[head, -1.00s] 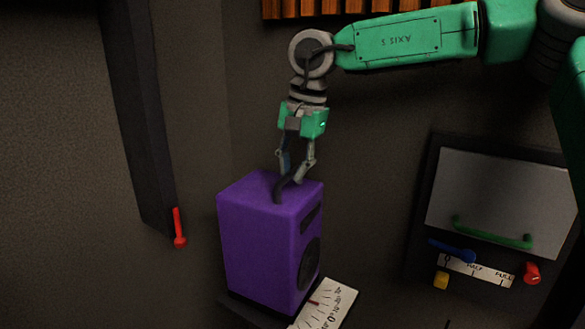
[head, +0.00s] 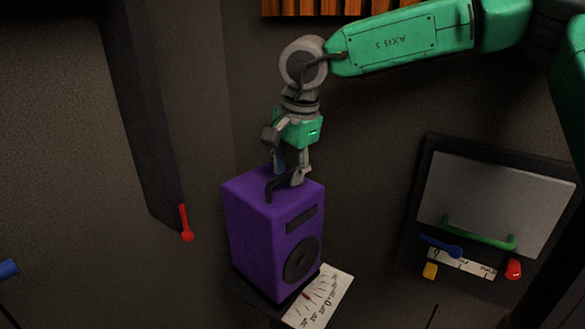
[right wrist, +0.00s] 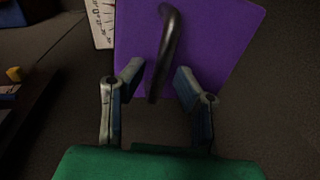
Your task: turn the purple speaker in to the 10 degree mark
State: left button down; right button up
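The purple speaker (head: 250,230) stands upright on a dark base, its front with a round black cone facing the lower right. A white scale card (head: 333,290) with marks and numbers lies at its front foot, with a small red pointer (head: 306,295) over it. The numbers are too small to read surely. My right gripper (head: 287,182) is over the speaker's top at its black handle (head: 274,188). In the right wrist view its two fingers (right wrist: 158,72) stand apart on either side of the handle (right wrist: 168,45), with gaps visible. My left gripper is not in view.
A red lever (head: 185,222) hangs on a dark post at left. A panel at right has a grey flap (head: 495,195) with a green handle (head: 478,233), a blue lever (head: 440,246), and yellow (head: 430,271) and red (head: 513,269) knobs. A blue piece (head: 8,268) shows at the left edge.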

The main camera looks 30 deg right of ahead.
jog(key=shift+a+r, duration=0.1)
jog(key=shift+a, duration=0.2)
jog(key=shift+r, duration=0.1)
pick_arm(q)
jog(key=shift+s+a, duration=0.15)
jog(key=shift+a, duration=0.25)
pick_arm(e)
notch_tip(320, 180, up, 12)
jog(key=s, duration=0.2)
jog(key=shift+d+f, duration=0.15)
jog(key=shift+f, duration=0.1)
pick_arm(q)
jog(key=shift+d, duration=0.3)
pick_arm(e)
jog(key=shift+d, duration=0.35)
jog(key=shift+s+f, duration=0.1)
jog(key=shift+f, duration=0.05)
